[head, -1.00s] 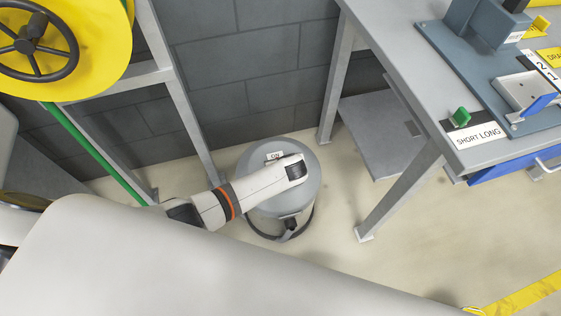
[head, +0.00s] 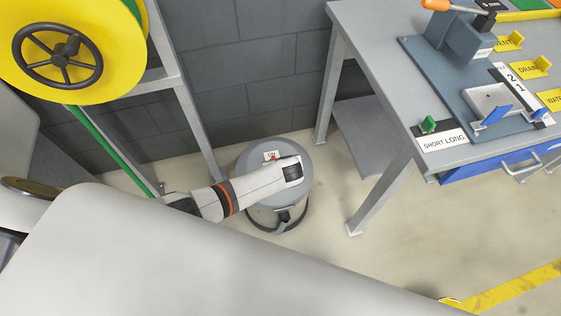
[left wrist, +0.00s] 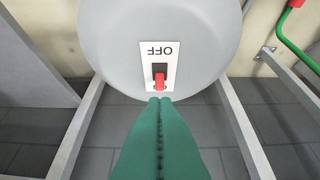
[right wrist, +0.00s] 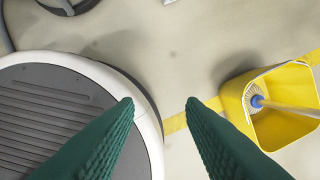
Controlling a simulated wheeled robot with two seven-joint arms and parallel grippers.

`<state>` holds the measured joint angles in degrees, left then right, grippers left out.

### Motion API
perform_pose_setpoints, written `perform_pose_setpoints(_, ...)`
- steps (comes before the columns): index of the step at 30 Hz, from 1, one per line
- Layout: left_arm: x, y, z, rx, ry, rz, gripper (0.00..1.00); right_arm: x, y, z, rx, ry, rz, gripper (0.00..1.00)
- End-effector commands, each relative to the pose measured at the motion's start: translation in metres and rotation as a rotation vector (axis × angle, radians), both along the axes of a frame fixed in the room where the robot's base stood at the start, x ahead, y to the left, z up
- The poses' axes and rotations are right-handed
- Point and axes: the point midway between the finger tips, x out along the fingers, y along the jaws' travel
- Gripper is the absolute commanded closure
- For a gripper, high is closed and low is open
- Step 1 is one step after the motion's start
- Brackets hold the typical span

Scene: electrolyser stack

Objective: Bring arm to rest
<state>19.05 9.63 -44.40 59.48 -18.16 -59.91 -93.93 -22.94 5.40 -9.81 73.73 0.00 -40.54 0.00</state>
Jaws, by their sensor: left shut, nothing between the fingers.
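A grey round canister (head: 258,216) stands on the floor by the wall in the head view, partly covered by my left arm. Its top fills the upper middle of the left wrist view (left wrist: 110,25). A white label plate there reads OFF, and a red switch (left wrist: 159,82) sits in its dark slot. In the head view the plate (head: 270,155) appears to read ON, with red beside it. My left gripper (left wrist: 160,101) is shut and empty, its tips just below the switch; contact is unclear. My right gripper (right wrist: 160,103) is open and empty above the floor.
A workbench (head: 380,60) with a blue-grey fixture stands right. A yellow reel (head: 110,50) with a black handwheel and green hose hangs on a frame at left. A yellow bucket (right wrist: 238,105) with a brush stands right in the right wrist view. Floor right of the canister is clear.

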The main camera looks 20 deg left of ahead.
Motion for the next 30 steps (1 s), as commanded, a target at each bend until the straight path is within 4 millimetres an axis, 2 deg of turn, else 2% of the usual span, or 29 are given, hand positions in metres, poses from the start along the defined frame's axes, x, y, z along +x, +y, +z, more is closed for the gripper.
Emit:
perform_pose_setpoints(14, 0.0, 0.0, -0.001, -0.001, 0.0, 0.001, 1.0, 0.0, 0.0, -0.001, 0.0, 0.0, 0.0, 0.64)
perform_pose_setpoints(17, -0.009, 0.002, -0.009, -0.036, 0.004, 0.04, 1.0, -0.003, -0.001, -0.002, -0.001, 0.004, 0.001, 0.64)
perform_pose_setpoints(20, -0.039, 0.006, -0.033, -0.153, 0.014, 0.175, 1.0, -0.013, -0.002, -0.007, -0.002, 0.013, 0.002, 0.64)
perform_pose_setpoints(23, -0.091, 0.012, -0.071, -0.337, 0.023, 0.429, 1.0, -0.029, -0.005, -0.015, -0.004, 0.025, 0.005, 0.64)
perform_pose_setpoints(24, -0.118, 0.014, -0.086, -0.417, 0.026, 0.56, 1.0, -0.037, -0.006, -0.019, -0.005, 0.031, 0.006, 0.64)
perform_pose_setpoints(26, -0.16, 0.019, -0.108, -0.528, 0.024, 0.769, 1.0, -0.049, -0.008, -0.024, -0.006, 0.038, 0.008, 0.64)
perform_pose_setpoints(27, -0.189, 0.022, -0.12, -0.592, 0.021, 0.911, 1.0, -0.058, -0.01, -0.027, -0.006, 0.043, 0.009, 0.64)
perform_pose_setpoints(29, -0.232, 0.026, -0.135, -0.676, 0.01, 1.13, 1.0, -0.07, -0.012, -0.031, -0.008, 0.05, 0.011, 0.64)
perform_pose_setpoints(30, -0.261, 0.029, -0.143, -0.723, -0.003, 1.274, 1.0, -0.079, -0.014, -0.033, -0.009, 0.055, 0.011, 0.64)
